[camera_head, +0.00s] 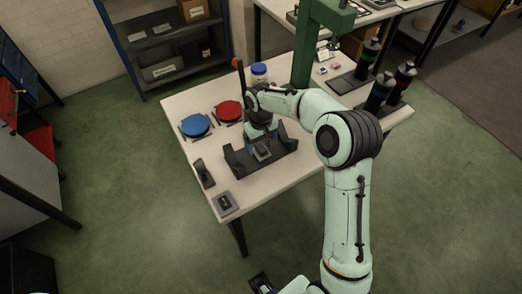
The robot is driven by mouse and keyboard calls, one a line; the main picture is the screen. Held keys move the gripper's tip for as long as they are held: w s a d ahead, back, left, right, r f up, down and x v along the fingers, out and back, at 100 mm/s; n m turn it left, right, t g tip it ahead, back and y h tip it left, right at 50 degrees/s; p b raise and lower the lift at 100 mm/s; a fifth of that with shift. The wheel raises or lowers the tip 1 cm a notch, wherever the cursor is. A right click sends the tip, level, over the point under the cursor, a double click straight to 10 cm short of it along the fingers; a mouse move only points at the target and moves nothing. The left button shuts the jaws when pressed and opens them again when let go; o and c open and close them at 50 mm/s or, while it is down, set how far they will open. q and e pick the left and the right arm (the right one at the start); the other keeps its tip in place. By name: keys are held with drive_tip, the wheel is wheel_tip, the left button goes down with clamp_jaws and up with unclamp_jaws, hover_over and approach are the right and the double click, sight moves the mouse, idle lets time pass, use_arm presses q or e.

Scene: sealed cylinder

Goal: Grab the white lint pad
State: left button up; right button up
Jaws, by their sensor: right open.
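My right gripper (262,151) is open over the front middle of the white table (275,190), at the end of the pale green arm that reaches in from the right. Dark blocky shapes lie around and under it, and I cannot tell which are its fingers and which are a holder on the table. I cannot make out the white lint pad for sure. Small white items (322,70) lie near the green post, too small to identify. Part of my other arm shows at the bottom edge; its fingers are not clear.
A blue dish (195,125) and a red dish (229,111) lie left of the gripper. A blue-lidded jar (259,73) stands behind. A green post (304,50) rises at the back. Dark cylinders (380,91) stand at right. Small dark items (225,203) lie at the front left.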

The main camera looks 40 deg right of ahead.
wheel_tip(320, 180, down, 2)
drive_tip(key=shift+f, duration=0.2)
drive_tip(key=c, duration=1.1)
